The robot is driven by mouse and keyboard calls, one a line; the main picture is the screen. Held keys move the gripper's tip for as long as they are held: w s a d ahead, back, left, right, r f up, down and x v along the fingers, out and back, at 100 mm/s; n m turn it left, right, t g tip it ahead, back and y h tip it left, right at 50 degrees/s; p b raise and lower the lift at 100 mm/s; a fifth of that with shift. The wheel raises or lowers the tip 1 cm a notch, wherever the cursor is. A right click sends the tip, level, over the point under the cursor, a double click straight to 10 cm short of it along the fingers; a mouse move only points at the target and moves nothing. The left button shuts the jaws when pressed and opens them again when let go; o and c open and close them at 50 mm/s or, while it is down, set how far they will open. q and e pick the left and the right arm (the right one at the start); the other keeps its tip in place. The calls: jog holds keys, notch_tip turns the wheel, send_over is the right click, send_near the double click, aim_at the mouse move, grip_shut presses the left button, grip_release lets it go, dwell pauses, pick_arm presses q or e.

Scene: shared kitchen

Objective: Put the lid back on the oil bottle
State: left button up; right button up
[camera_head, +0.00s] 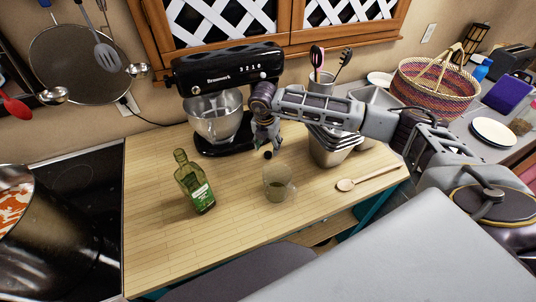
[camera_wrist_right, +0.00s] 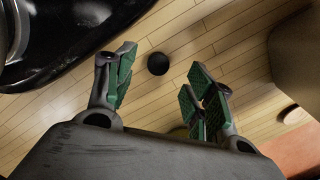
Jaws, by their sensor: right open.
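The oil bottle (camera_head: 195,185) is green glass with a green label and stands upright on the wooden counter, left of centre. The small round black lid (camera_head: 268,154) lies on the counter in front of the mixer. It also shows in the right wrist view (camera_wrist_right: 158,63), between and beyond the fingertips. My right gripper (camera_head: 267,142) is above the lid, pointing down, with its fingers apart and nothing between them. In the wrist view my right gripper (camera_wrist_right: 160,78) has its green pads clear of the lid. My left gripper is in no view.
A glass mug (camera_head: 278,186) with some liquid stands right of the bottle. The black stand mixer (camera_head: 225,90) is close behind my right gripper. Metal containers (camera_head: 328,152) and a wooden spoon (camera_head: 368,178) are on the right. The counter between bottle and mug is clear.

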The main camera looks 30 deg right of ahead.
aim_at(268, 153)
jog(key=shift+f+p, duration=0.35)
jog(key=shift+f, duration=0.3)
jog(key=shift+w+f+p, duration=0.1)
jog(key=shift+f+p, duration=0.3)
jog(key=shift+f, duration=1.15)
jog(key=shift+c, duration=0.3)
jog(key=c, duration=0.7)
